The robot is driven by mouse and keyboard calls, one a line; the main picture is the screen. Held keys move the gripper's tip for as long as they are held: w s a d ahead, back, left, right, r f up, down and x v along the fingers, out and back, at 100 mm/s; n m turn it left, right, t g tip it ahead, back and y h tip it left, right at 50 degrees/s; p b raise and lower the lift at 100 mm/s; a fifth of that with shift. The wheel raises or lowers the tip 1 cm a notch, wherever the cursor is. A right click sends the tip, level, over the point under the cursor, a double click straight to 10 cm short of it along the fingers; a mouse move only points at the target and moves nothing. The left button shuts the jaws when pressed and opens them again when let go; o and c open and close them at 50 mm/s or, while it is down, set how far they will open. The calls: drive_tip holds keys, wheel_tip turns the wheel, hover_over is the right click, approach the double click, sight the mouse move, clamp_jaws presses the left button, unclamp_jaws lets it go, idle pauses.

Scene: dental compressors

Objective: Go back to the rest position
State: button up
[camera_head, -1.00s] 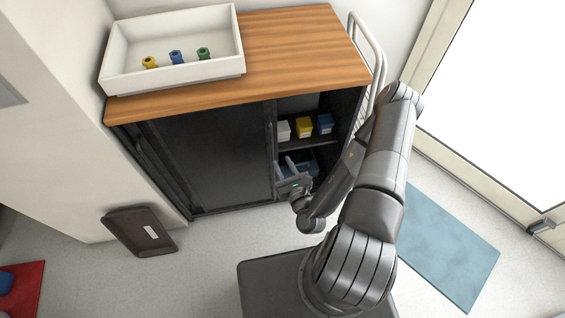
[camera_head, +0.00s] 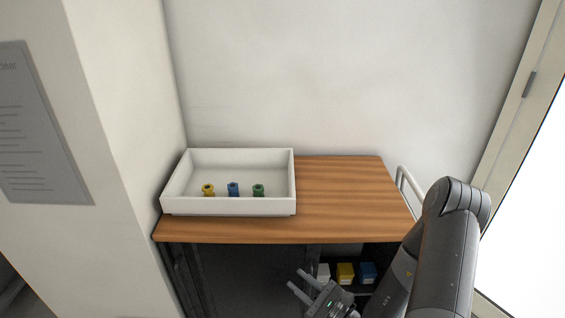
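My gripper (camera_head: 303,283) is at the lower middle of the view, in front of the dark cabinet (camera_head: 240,275). Its two fingers are spread apart with nothing between them, so it is open and empty. My arm bends down to it from the right. The cabinet has a wooden top (camera_head: 345,195). Its right compartment is open, and a white box (camera_head: 323,272), a yellow box (camera_head: 345,273) and a blue box (camera_head: 367,272) stand on a shelf inside. The lower part of the cabinet is out of view.
A white tray (camera_head: 228,207) stands on the left of the wooden top, holding a yellow fitting (camera_head: 208,190), a blue fitting (camera_head: 233,189) and a green fitting (camera_head: 258,190). The right of the top is clear. A white rail (camera_head: 408,190) stands at its right end.

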drive_tip(key=s+a+r+n+g+h, duration=0.3)
drive_tip(key=s+r+n+g+h, duration=0.2)
drive_tip(key=s+r+n+g, duration=1.05)
drive_tip(key=d+r+n+t+h, duration=0.7)
drive_tip(key=d+r+t+h, duration=0.1)
drive_tip(key=d+r+h, duration=0.3)
drive_tip(key=shift+s+d+r+h, duration=0.35)
drive_tip(key=shift+d+r, duration=0.2)
drive_tip(key=shift+d, duration=0.4)
